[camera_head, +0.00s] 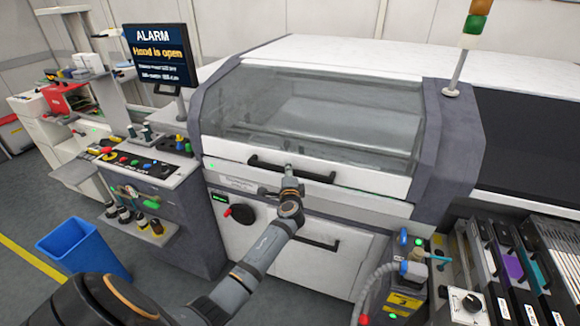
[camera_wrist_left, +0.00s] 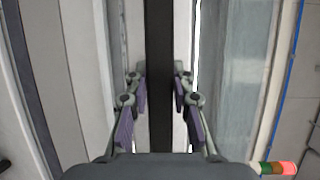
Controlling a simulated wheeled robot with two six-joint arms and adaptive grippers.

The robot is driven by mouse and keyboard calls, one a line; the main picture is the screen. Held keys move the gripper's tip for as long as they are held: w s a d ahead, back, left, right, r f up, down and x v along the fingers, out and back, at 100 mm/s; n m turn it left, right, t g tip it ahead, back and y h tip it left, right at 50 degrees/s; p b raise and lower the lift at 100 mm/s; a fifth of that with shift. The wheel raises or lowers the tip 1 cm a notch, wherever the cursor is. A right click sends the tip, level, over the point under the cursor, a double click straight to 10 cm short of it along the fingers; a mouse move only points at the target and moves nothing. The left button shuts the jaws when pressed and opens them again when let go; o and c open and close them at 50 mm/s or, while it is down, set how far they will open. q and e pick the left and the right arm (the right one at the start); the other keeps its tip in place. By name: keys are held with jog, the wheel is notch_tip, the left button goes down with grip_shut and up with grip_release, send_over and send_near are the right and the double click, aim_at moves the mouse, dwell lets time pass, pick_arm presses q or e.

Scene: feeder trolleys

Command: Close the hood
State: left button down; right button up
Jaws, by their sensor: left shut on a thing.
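The hood (camera_head: 310,118) of the white and grey machine has a clear window and a white front edge. It looks low over the machine's front, but I cannot tell if a gap remains under it. A black bar handle (camera_head: 265,164) runs along its front edge. My left gripper (camera_head: 289,170) is at the middle of this handle. In the left wrist view, its two fingers (camera_wrist_left: 159,88) lie on either side of the dark handle bar (camera_wrist_left: 159,40), shut on it. The monitor (camera_head: 160,55) reads "ALARM, Hood is open". My right gripper is out of view.
A control panel (camera_head: 150,162) with buttons stands left of the hood. A blue bin (camera_head: 83,252) is on the floor at left. A lower black handle (camera_head: 318,242) is on the cabinet front. A signal tower (camera_head: 460,60) and feeders (camera_head: 515,265) are at right.

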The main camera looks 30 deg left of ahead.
pick_arm(q)
jog(key=shift+s+d+r, duration=0.1)
jog(key=shift+s+r, duration=0.15)
jog(key=shift+r, duration=0.25)
jog(key=shift+s+r, duration=0.2)
jog(key=shift+r, duration=0.3)
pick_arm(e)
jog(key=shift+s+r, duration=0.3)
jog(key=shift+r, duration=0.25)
pick_arm(q)
jog(key=c, duration=1.1)
grip_release()
jog(key=shift+w+f, duration=0.1)
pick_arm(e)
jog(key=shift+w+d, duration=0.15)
pick_arm(q)
jog(key=v, duration=1.2)
jog(key=shift+f, duration=0.15)
